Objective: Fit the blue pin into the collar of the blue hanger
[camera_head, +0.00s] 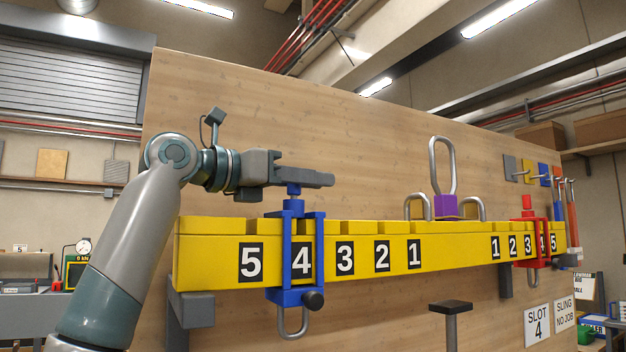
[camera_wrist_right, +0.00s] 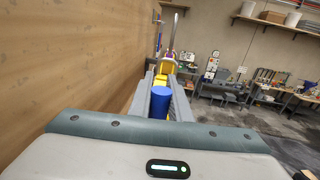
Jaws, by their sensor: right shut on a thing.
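The blue hanger (camera_head: 287,255) hangs around the yellow beam at the number 4 notch on the left side, with a black knob and a grey loop at its lower end. Its collar (camera_head: 293,206) is at the top, above the beam. My right gripper (camera_head: 318,179) lies level just above the collar, shut on the blue pin (camera_head: 293,189). The pin's round blue top shows between the fingers in the right wrist view (camera_wrist_right: 160,102). The pin's lower end meets the collar; how deep it sits I cannot tell. My left gripper is not in view.
The yellow beam (camera_head: 345,260) carries numbered notches on both sides. A red hanger (camera_head: 530,238) sits at its right end. A purple block (camera_head: 446,206) with a tall grey link stands mid-beam. A wooden panel (camera_head: 300,130) stands close behind. A black-topped post (camera_head: 451,308) stands in front.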

